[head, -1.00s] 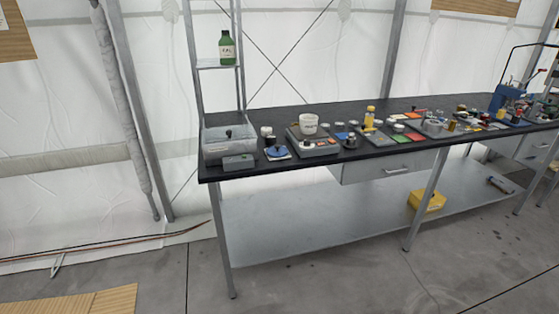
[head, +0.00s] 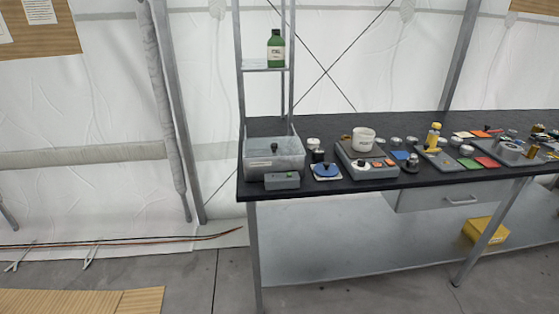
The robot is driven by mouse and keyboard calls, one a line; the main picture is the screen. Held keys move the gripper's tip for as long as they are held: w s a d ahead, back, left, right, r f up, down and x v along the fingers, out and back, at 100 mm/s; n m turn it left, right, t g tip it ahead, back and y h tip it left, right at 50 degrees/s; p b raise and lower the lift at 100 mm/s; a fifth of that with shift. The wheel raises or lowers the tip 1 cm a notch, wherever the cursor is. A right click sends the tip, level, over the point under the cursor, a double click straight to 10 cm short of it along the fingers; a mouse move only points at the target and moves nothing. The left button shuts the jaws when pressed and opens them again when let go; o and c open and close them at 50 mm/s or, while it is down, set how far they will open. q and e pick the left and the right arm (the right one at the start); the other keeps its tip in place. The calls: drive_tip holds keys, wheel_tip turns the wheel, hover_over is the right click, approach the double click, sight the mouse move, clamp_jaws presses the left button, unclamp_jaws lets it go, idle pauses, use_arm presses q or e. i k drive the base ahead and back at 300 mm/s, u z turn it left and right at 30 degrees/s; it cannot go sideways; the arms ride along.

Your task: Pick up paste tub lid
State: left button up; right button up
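A white tub (head: 363,141) with printing on its side stands upright on a grey device (head: 350,160) on the black table; it may be the paste tub. A round blue disc (head: 327,171) with a dark knob lies on a white square pad left of that device. Several small round pale pieces, such as one at the table's back (head: 396,141), are also there. I cannot tell which of these is the paste tub lid. Neither of my grippers is in view.
The black table (head: 418,120) has a grey bin (head: 262,164) at its left end and a small grey box (head: 281,181) in front. A green bottle (head: 276,50) stands on a shelf above. A yellow case (head: 485,231) sits on the lower shelf. Floor left of the table is mostly clear.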

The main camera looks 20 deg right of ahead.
sight(326, 169)
drive_tip(key=u, duration=0.1)
drive_tip(key=i, duration=0.95)
drive_tip(key=z, duration=0.35)
